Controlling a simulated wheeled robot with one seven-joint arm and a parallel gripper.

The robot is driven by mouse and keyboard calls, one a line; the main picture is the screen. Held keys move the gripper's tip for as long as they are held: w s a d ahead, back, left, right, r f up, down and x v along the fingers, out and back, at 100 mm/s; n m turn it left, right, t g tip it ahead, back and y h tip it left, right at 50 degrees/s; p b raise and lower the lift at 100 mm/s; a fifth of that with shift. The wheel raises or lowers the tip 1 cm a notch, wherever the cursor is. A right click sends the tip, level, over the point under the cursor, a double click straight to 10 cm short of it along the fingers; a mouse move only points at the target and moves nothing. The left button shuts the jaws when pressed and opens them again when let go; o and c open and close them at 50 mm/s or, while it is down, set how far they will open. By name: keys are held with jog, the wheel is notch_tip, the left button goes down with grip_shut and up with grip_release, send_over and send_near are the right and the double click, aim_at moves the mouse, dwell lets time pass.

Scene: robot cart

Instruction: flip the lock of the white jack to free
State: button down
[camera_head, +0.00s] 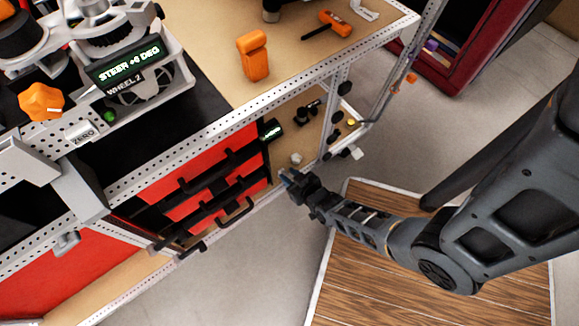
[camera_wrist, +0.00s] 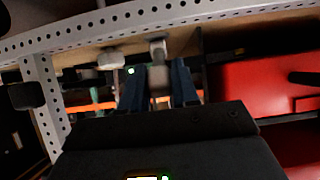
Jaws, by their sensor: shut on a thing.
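My gripper (camera_head: 287,176) is at the cart's lower shelf, just right of the red drawers. In the wrist view its two dark blue fingers (camera_wrist: 158,88) are closed around a pale grey part (camera_wrist: 158,50) under the perforated rail. This part looks like the lock of the white jack, but the fingers hide its lower end. I cannot tell which way the lock is set. A second pale fitting (camera_wrist: 110,60) sits just left of the fingers, apart from them. A small white block (camera_head: 296,158) shows just above my gripper in the head view.
Red drawers (camera_head: 215,185) with black handles stand left of my gripper. The cart's perforated upright (camera_head: 335,110) is close on the right. An orange object (camera_head: 253,56) and an orange-handled tool (camera_head: 335,24) lie on the top. Open floor (camera_head: 440,130) lies right.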

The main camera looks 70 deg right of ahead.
jog(key=r+g+y+p, duration=0.1)
jog(key=p, duration=0.1)
jog(key=w+r+g+p, duration=0.1)
jog(key=p, duration=0.2)
jog(key=shift+w+d+g+y, duration=0.1)
jog(key=shift+d+g+y, duration=0.3)
jog(key=shift+w+d+g+y+p, duration=0.25)
jog(key=shift+g+y+p, duration=0.3)
jog(key=shift+p, duration=0.35)
jog(key=shift+w+f+g+p, duration=0.1)
jog(key=shift+g+p, duration=0.2)
jog(key=shift+g, duration=0.05)
jog(key=shift+f+y, duration=0.1)
jog(key=shift+y, duration=0.15)
jog(key=c, duration=0.9)
grip_release()
jog(key=shift+p+v, duration=2.25)
jog(key=shift+v, duration=1.65)
jog(key=shift+w, duration=0.15)
jog(key=shift+c, duration=0.4)
